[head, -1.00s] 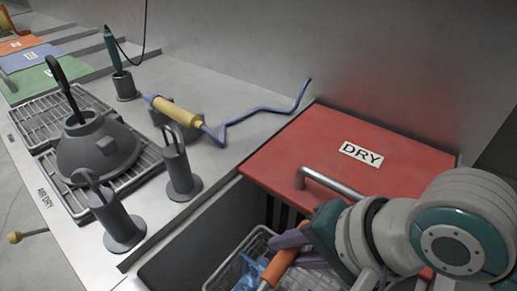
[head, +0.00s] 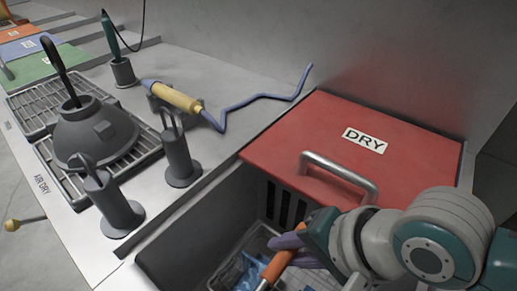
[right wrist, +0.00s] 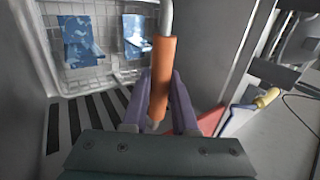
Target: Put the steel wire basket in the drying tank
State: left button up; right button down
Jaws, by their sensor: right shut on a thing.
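My right gripper (head: 288,252) is shut on the orange handle (head: 278,268) of the steel wire basket (head: 226,275). The basket, with blue patterned pieces (head: 249,273) in it, hangs within the opening of the drying tank (head: 195,235). In the right wrist view the handle (right wrist: 163,60) stands between the purple fingers, with the basket's wire mesh (right wrist: 105,20) beyond. I cannot tell whether the basket touches the tank's floor. The red lid (head: 300,130) marked DRY lies beside the opening. My left gripper is not in view.
A steel bar handle (head: 340,172) rises from the red lid near my right arm. Grey holders (head: 181,160) stand left of the tank. A yellow-handled tool (head: 173,97) with a blue cable lies behind them. A grey dome-shaped thing (head: 95,135) sits on the left rack.

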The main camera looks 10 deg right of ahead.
jog(key=shift+w, duration=0.1)
jog(key=c, duration=0.7)
grip_release()
jog(key=shift+f, duration=0.15)
jog(key=shift+r, duration=0.5)
jog(key=s+d+r+n+h+p, duration=0.1)
jog(key=s+d+r+n, duration=0.2)
jog(key=s+r+n, duration=0.1)
jog(key=s+d+r+n+g+h+p, duration=0.1)
jog(key=s+d+r+n+p, duration=0.1)
jog(key=s+r+n, duration=0.2)
jog(key=s+d+r+n+h+p, duration=0.1)
jog(key=s+d+r+n, duration=0.2)
jog(key=s+r+n, duration=0.1)
jog(key=shift+s+d+r+g+h, duration=0.3)
jog(key=shift+s+r+h, duration=0.15)
jog(key=shift+r, duration=0.2)
